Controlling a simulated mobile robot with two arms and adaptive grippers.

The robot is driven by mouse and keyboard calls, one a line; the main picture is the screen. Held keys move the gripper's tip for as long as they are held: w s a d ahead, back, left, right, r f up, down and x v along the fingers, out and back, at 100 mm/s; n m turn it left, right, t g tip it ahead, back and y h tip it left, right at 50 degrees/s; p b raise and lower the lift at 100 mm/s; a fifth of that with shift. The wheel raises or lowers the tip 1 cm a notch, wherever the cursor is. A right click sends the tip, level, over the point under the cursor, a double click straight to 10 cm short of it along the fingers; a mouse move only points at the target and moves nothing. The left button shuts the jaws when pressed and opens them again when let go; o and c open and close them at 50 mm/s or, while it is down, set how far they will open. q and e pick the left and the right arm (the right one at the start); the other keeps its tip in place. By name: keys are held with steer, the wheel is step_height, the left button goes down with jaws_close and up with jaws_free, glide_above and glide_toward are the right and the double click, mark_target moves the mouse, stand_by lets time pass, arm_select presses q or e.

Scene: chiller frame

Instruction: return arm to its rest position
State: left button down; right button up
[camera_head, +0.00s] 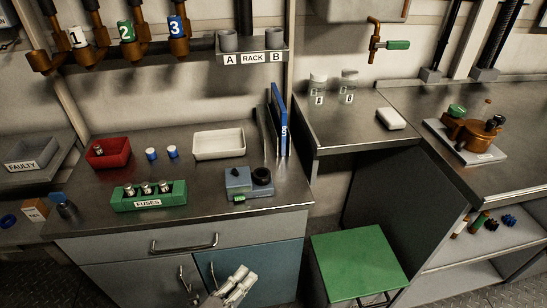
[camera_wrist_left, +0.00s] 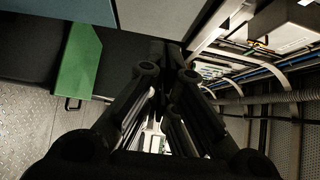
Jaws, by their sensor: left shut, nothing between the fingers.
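My left gripper (camera_head: 240,280) shows at the bottom edge of the head view, in front of the cabinet doors below the counter. Its pale fingers are shut and hold nothing. In the left wrist view the dark finger links of the left gripper (camera_wrist_left: 166,72) run up to the middle, with nothing held. The rest of the left arm is mostly out of the head view. My right gripper is in neither view.
A green-topped stool (camera_head: 358,262) stands right of the gripper. The drawer handle (camera_head: 184,244) and counter edge lie above it. The counter holds a green fuse holder (camera_head: 123,200), a white tray (camera_head: 219,134), a red bin (camera_head: 122,158) and a grey device (camera_head: 238,183).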

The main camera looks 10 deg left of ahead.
arm_select(q)
steer(key=s+a+f+n+g+y+p, duration=0.1)
steer(key=s+a+f+n+g+y, duration=0.2)
steer(key=f, duration=0.6)
steer(key=s+a+f+n+g+y, duration=0.1)
steer(key=s+a+f+n+g, duration=0.1)
steer(key=s+f+n, duration=0.45)
steer(key=s+a+f+n+g+y+p, duration=0.1)
steer(key=s+a+f+n+g+y, duration=0.15)
steer(key=f, duration=0.75)
steer(key=s+a+f+n+g, duration=0.1)
steer(key=s+f+n+g, duration=0.1)
steer(key=s, duration=0.5)
steer(key=s+a+f+n+g+y, duration=0.1)
steer(key=s+f+n+g, duration=0.2)
steer(key=s, duration=0.4)
steer(key=s+a+f+n+g+p, duration=0.1)
steer(key=s+f+n+g, duration=0.1)
steer(key=s+f+n, duration=0.2)
steer(key=s+f, duration=0.1)
steer(key=s, duration=0.2)
steer(key=shift+s+f+y, duration=0.35)
steer(key=shift+s, duration=0.05)
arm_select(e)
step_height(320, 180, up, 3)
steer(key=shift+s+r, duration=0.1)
arm_select(q)
steer(key=shift+g, duration=0.25)
